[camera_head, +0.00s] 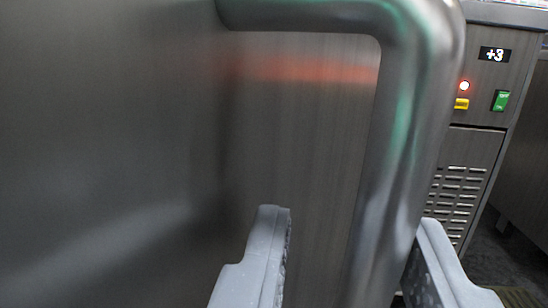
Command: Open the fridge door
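The fridge door (120,130) is a brushed steel panel that fills the left and middle of the view. Its thick tubular handle (400,150) bends out from the door at the top and runs down on the right. My gripper (350,235) shows at the bottom with its two grey fingers apart. The left finger is in the space between the door and the handle bar, and the right finger is on the outer side of the bar. The bar runs between them. I cannot tell whether either finger touches it.
To the right is a steel control panel (496,80) with a "+3" display, a red light, and yellow and green switches. A slotted vent (458,195) is below it. Dark floor (500,262) shows at the lower right.

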